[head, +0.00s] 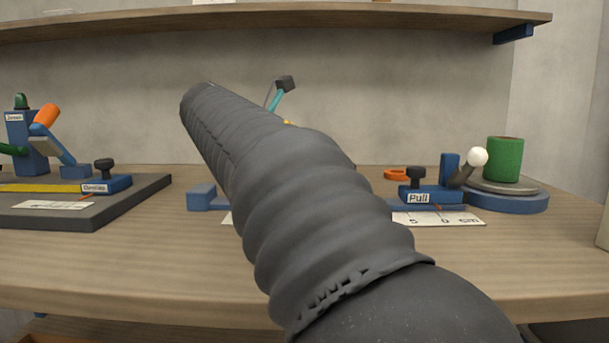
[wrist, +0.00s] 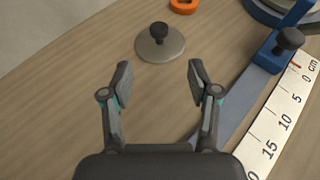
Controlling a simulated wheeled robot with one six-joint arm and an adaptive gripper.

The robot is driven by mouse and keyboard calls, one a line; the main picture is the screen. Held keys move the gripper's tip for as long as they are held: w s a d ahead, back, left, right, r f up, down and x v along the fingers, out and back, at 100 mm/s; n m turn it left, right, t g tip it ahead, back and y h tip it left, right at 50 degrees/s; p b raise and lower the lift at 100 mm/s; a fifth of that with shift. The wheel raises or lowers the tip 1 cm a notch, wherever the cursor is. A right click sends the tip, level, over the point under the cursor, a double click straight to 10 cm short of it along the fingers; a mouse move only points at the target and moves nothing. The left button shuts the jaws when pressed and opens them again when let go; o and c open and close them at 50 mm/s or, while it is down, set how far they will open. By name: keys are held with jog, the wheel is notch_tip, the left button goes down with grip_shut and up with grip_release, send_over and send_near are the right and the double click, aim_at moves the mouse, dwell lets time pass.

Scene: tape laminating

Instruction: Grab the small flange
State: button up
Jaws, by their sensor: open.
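The small flange (wrist: 170,50) is a round grey disc with a black knob standing up from its middle. It rests on the wooden table in the upper middle of the wrist view. My gripper (wrist: 160,80) is open and empty. Its two fingers point toward the flange, which appears just beyond the tips, about centred between them. No contact shows. In the head view my dark arm covers the middle of the picture and hides my gripper; I cannot make out the flange there.
Right of my fingers is a blue rail with a white scale (wrist: 279,124) and a black knob (wrist: 290,39). An orange ring (wrist: 184,5) lies beyond the flange. In the head view, a green roll (head: 505,160) stands at right and a dark board (head: 60,221) lies at left.

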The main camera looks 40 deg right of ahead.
jog(key=b+x, duration=0.1)
jog(key=x, duration=0.7)
jog(key=shift+s, duration=0.2)
jog(key=shift+w+r+b+x, duration=0.15)
jog(key=shift+b+x, duration=0.15)
jog(key=shift+x, duration=1.05)
jog(key=shift+w+r+b+x, duration=0.1)
jog(key=shift+b+x, duration=0.2)
jog(key=shift+x, duration=1)
jog(key=shift+d, duration=0.1)
jog(key=shift+c, duration=0.3)
grip_shut()
